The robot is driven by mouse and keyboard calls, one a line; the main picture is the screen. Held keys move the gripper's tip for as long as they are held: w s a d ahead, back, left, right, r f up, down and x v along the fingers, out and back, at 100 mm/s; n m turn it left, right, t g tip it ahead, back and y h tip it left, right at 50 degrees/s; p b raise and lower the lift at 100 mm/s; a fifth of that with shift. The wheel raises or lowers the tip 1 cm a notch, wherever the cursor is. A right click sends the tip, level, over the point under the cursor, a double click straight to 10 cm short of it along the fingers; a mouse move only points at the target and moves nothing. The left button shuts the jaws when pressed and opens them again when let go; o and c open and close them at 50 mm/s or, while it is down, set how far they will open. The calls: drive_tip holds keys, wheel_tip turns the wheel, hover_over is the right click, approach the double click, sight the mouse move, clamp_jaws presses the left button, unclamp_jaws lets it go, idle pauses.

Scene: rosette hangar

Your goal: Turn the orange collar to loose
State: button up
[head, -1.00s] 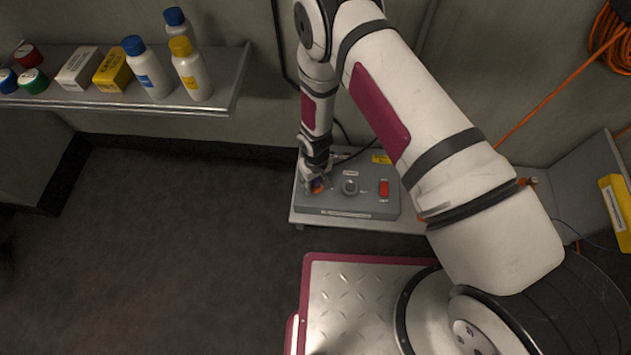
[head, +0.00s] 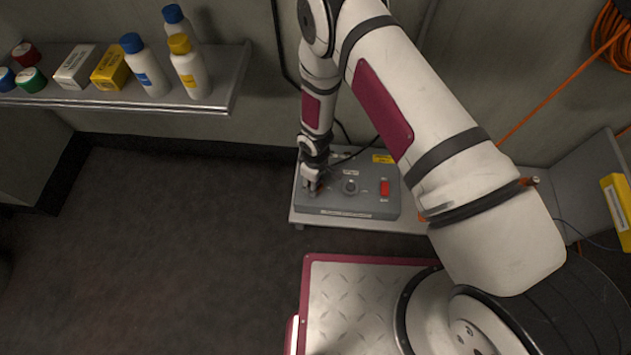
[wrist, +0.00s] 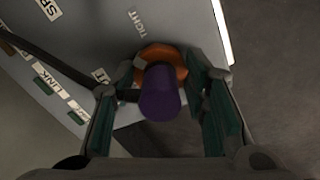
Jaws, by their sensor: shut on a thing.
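The orange collar (wrist: 150,52) shows in the wrist view as a ring on the face of the grey box (head: 340,212). A purple cylinder (wrist: 160,95) stands out from its middle toward the camera. My gripper (wrist: 172,75) has one finger on each side of the collar and is shut on it. A "TIGHT" label (wrist: 138,22) is on the panel beyond the collar. Another label (wrist: 101,76), partly hidden by the left finger, cannot be read. In the head view my gripper (head: 311,184) is at the box's left end and hides most of the collar.
The box also carries a grey knob (head: 350,187) and a red switch (head: 384,188) right of my gripper. A dark cable (wrist: 55,65) crosses the wrist view. A shelf (head: 215,104) with bottles and small boxes is at upper left. The floor (head: 170,235) left of the box is clear.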

drive_tip(key=n, duration=0.6)
drive_tip(key=shift+n, duration=0.3)
drive_tip(key=n, duration=0.5)
drive_tip(key=shift+b, duration=0.3)
drive_tip(key=shift+n, duration=0.3)
drive_tip(key=o, duration=1.1)
drive_tip(key=shift+o, duration=0.2)
drive_tip(key=shift+r, duration=0.1)
wheel_tip(320, 180, up, 12)
drive_tip(key=shift+f, duration=0.1)
